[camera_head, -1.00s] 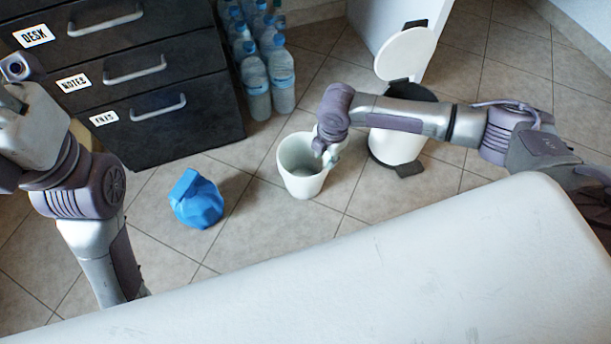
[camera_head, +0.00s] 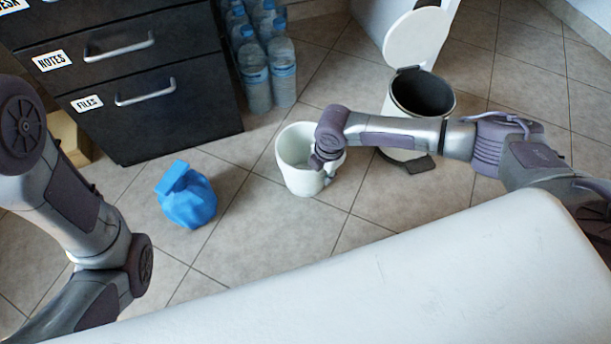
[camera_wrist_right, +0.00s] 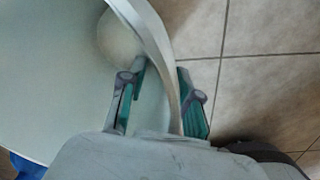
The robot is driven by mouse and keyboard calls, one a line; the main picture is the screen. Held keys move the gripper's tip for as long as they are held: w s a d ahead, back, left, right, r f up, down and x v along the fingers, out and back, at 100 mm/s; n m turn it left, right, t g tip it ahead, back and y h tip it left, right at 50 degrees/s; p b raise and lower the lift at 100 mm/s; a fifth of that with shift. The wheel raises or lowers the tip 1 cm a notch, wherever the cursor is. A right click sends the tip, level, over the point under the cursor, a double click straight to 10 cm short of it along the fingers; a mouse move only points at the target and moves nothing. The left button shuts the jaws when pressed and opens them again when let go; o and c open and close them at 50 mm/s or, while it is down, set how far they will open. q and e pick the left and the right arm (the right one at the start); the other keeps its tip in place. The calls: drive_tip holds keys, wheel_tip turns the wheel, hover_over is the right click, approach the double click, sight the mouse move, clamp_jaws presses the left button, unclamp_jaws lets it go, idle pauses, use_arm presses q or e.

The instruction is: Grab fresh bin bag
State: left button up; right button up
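A white bin (camera_head: 296,178) stands upright on the tiled floor. My right gripper (camera_head: 328,172) is at its right rim. The right wrist view shows the bin's pale curved rim (camera_wrist_right: 150,35) passing between the two fingers of this gripper (camera_wrist_right: 160,85); they straddle the wall and look apart, with one finger inside and one outside. A full, knotted blue bag (camera_head: 187,198) sits on the floor left of the bin. I see no separate unused bag. My left arm (camera_head: 75,200) is at the left, with its gripper out of view.
A white pedal bin (camera_head: 402,155) with raised lid (camera_head: 418,36) stands behind my right arm. Black drawers (camera_head: 180,127) with labels are at the back left, and water bottles (camera_head: 284,72) stand beside them. A large white surface (camera_head: 400,265) fills the front. Floor around the blue bag is free.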

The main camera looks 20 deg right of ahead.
drive_tip(key=shift+f, duration=0.2)
drive_tip(key=shift+c, duration=0.3)
clamp_jaws()
drive_tip(key=shift+r, duration=0.1)
